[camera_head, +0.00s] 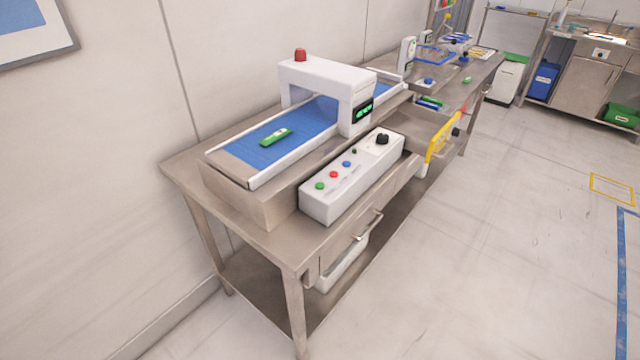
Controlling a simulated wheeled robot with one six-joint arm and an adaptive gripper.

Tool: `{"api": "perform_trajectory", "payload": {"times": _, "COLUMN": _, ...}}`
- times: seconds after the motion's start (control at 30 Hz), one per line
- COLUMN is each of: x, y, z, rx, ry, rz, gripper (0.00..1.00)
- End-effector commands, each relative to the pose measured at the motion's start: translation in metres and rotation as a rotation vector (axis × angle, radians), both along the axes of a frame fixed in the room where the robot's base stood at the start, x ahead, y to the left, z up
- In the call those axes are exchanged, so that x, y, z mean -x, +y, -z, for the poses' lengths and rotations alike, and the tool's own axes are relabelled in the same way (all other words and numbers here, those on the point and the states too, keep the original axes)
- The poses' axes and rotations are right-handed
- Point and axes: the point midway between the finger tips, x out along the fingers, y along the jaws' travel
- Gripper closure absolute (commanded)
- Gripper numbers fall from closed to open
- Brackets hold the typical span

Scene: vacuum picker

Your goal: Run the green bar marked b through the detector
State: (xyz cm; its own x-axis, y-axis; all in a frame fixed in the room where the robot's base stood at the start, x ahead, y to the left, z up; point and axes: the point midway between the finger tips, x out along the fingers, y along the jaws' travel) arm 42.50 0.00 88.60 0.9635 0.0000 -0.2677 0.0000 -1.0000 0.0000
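A green bar (275,137) with a pale label lies flat on the near part of the blue conveyor belt (252,152), in front of the detector's opening. The letter on its label is too small to read. The white detector arch (327,84) spans the belt, with a red lamp (300,55) on top and a small green-lit display (363,110) on its side. A white control box (352,176) with green, red and blue buttons and a black knob stands beside the belt. My gripper is not in view.
The steel table (266,243) carries the conveyor. Behind the detector are a tray area with green and blue bars (430,102), a yellow handle-like piece (443,139) and other small items. Open floor (500,250) lies to the right. A blue bin (544,80) and green bin (622,116) stand far back.

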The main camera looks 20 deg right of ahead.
Motion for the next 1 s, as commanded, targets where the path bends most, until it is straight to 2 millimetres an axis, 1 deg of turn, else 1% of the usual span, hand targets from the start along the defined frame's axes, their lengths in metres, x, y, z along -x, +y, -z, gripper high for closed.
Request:
{"api": "perform_trajectory", "payload": {"times": 0.03, "x": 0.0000, "y": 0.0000, "z": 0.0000, "rx": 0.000, "ry": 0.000, "rz": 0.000, "gripper": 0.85}}
{"api": "perform_trajectory", "payload": {"times": 0.1, "x": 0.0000, "y": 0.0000, "z": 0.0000, "rx": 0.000, "ry": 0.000, "rz": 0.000, "gripper": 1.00}}
{"api": "perform_trajectory", "payload": {"times": 1.0, "x": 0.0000, "y": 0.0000, "z": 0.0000, "rx": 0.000, "ry": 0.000, "rz": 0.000, "gripper": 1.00}}
